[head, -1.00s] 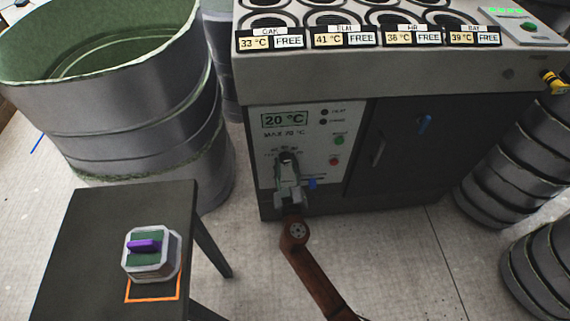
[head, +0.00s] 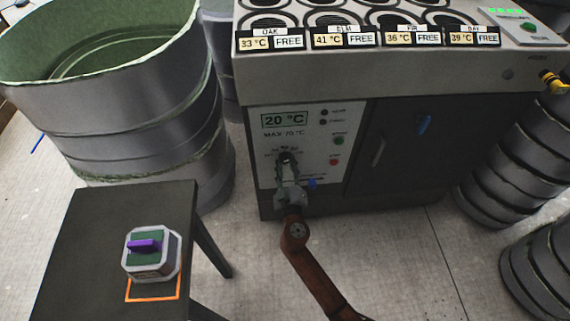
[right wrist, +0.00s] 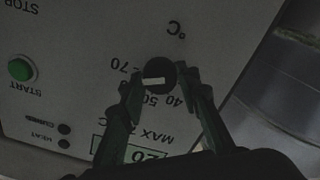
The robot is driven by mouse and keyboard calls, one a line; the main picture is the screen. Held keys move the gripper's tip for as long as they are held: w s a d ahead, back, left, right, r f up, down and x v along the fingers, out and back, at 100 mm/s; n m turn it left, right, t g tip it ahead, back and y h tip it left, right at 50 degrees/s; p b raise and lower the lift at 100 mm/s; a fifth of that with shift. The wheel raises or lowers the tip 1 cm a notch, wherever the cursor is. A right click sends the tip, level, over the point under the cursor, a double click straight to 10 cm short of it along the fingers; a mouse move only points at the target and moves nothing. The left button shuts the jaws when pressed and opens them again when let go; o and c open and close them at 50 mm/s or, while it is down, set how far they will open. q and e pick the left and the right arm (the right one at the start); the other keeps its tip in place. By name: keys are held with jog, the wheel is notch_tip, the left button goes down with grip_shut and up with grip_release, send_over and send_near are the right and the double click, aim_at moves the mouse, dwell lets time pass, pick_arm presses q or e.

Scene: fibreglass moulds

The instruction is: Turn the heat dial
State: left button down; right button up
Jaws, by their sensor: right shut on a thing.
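The heat dial is a small dark round knob with a white mark, on the white panel of the oven cabinet (head: 300,120). The dial (right wrist: 160,72) shows in the right wrist view between the fingertips, beside printed numbers 40, 50 and 70. In the head view the dial (head: 286,157) is partly covered by my right gripper (head: 287,167). My right gripper (right wrist: 163,80) is shut on the dial, one finger on each side. The panel display (head: 284,120) reads 20 °C, with a MAX line under it. My left gripper is not in view.
A dark stool (head: 85,240) bears a box with a purple handle (head: 145,246). Large grey drums (head: 120,100) stand left; stacked round moulds (head: 500,170) stand right.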

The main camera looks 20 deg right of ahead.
jog(key=shift+a+n, duration=0.1)
jog(key=shift+n, duration=0.8)
jog(key=shift+n+p, duration=0.35)
jog(key=shift+n, duration=0.85)
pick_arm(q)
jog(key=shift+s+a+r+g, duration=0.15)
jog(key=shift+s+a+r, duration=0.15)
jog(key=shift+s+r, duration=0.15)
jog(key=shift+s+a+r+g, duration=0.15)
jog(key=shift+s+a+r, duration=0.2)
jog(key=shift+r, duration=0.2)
pick_arm(e)
jog(key=shift+n, duration=0.4)
jog(key=o, duration=1.2)
jog(key=shift+c, duration=0.2)
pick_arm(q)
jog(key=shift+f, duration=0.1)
